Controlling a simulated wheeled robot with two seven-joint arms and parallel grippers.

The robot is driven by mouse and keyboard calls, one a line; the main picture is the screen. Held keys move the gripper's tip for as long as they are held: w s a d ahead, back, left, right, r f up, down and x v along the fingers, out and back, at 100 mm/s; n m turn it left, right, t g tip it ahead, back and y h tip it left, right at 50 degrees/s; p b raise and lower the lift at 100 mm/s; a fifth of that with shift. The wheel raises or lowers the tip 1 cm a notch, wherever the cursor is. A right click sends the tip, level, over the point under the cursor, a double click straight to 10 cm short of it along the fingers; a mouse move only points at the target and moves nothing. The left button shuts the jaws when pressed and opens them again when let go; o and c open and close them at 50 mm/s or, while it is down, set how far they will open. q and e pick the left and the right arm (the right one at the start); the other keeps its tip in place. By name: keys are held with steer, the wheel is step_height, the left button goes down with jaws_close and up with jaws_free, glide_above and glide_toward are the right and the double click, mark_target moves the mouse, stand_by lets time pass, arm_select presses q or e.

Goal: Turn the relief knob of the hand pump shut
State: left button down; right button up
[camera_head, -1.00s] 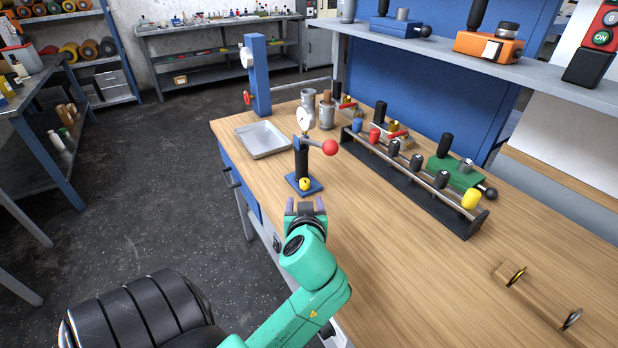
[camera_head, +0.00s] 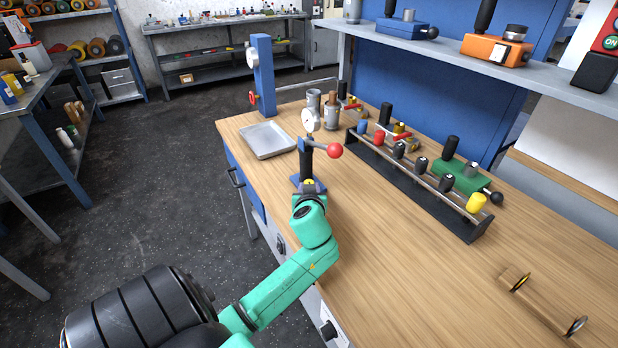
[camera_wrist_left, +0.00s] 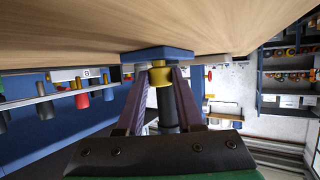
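The hand pump stands upright on a blue base plate (camera_head: 295,181) near the bench's front edge. It has a black body (camera_head: 305,160), a round gauge (camera_head: 311,120) on top and a lever with a red ball (camera_head: 335,151). Its yellow relief knob (camera_wrist_left: 160,75) sits low on the side facing me. My left gripper (camera_wrist_left: 160,72) is at the knob, one finger on each side, and looks shut on it. In the head view the gripper (camera_head: 310,187) hides most of the knob. I cannot see how far the knob is turned. My right gripper is not in view.
A grey tray (camera_head: 267,141) lies left of the pump. Metal cylinders (camera_head: 331,115) stand behind it. A black rack with several coloured handles (camera_head: 425,190) is to the right. The bench front on the right is mostly clear, with a wooden block with rings (camera_head: 545,305).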

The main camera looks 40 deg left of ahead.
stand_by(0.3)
arm_select(q)
steer(key=shift+s+a+r+m+t+h+p, duration=0.1)
steer(key=shift+m+t+h+p, duration=0.25)
steer(key=shift+m+h+p, duration=0.15)
steer(key=shift+s+a+r+m+t+h+p, duration=0.1)
steer(key=shift+m+t+h+p, duration=0.3)
steer(key=shift+m+p, duration=0.15)
steer(key=m+t+h+p, duration=0.1)
steer(key=m+h+p, duration=0.1)
steer(key=p, duration=0.1)
steer(key=a+m+t+h+p, duration=0.1)
steer(key=m+h+p, duration=0.2)
steer(key=p, duration=0.1)
steer(key=shift+s+r+h, duration=0.1)
steer(key=shift+s+h, duration=0.05)
steer(key=shift+h, duration=0.15)
steer(key=shift+a+m+h+p, duration=0.15)
steer(key=shift+m+h+p, duration=0.3)
steer(key=shift+m+h, duration=0.35)
steer(key=shift+a+f+m+h, duration=0.1)
steer(key=shift+f+m+h, duration=0.2)
steer(key=shift+m+h, duration=0.65)
steer(key=shift+h, duration=0.35)
steer(key=c, duration=0.5)
jaws_free()
steer(key=shift+c, duration=0.2)
